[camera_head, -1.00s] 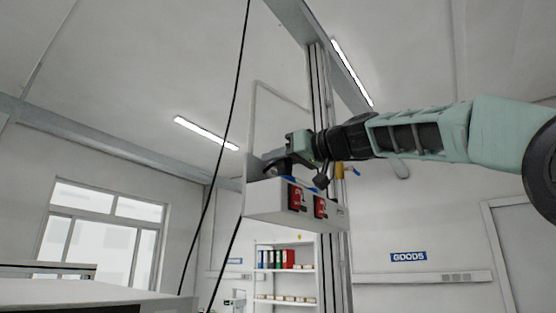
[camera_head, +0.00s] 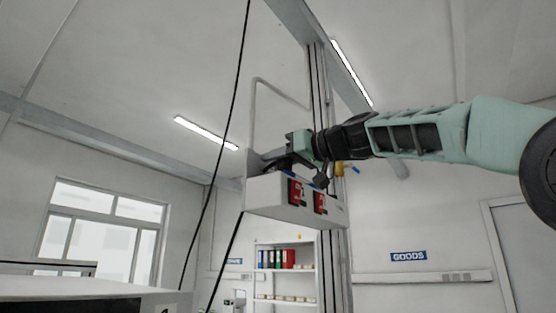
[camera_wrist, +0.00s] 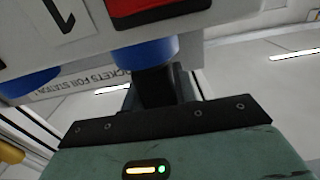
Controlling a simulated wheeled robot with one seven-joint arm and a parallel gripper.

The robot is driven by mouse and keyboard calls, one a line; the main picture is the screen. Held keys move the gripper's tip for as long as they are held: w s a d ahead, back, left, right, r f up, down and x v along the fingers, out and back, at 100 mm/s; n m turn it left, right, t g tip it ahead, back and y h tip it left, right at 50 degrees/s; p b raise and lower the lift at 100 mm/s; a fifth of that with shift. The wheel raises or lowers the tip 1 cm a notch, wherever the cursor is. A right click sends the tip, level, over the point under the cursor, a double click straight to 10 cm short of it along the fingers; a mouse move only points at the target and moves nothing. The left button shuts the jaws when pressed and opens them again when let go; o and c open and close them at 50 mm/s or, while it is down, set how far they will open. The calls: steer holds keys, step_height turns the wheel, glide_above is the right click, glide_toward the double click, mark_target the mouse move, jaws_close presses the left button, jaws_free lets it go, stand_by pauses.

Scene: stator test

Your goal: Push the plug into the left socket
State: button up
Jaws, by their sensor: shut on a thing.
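A white socket box (camera_head: 265,198) with two red-framed parts on its face hangs in the middle of the head view. In the wrist view it shows close up (camera_wrist: 100,38), with blue round sockets on its underside. My gripper (camera_head: 290,160) is at the box's upper left in the head view. In the wrist view my gripper (camera_wrist: 160,108) is shut on a black plug (camera_wrist: 157,88). The plug points at the right-hand blue socket (camera_wrist: 145,55) there and seems to meet it; how deep it sits is hidden. Another blue socket (camera_wrist: 28,82) is at the left.
A grey column with dark cables (camera_head: 318,95) stands behind the box. A black cable (camera_head: 228,110) hangs to its left. A white cabinet (camera_head: 70,288) is at the lower left. Shelves with binders (camera_head: 285,275) stand farther back. A yellow part (camera_head: 340,170) is right of my gripper.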

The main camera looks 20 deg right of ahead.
steer(key=o, duration=1)
steer(key=shift+o, duration=0.2)
steer(key=b+v, duration=0.7)
steer(key=v, duration=1)
steer(key=shift+s+d, duration=0.15)
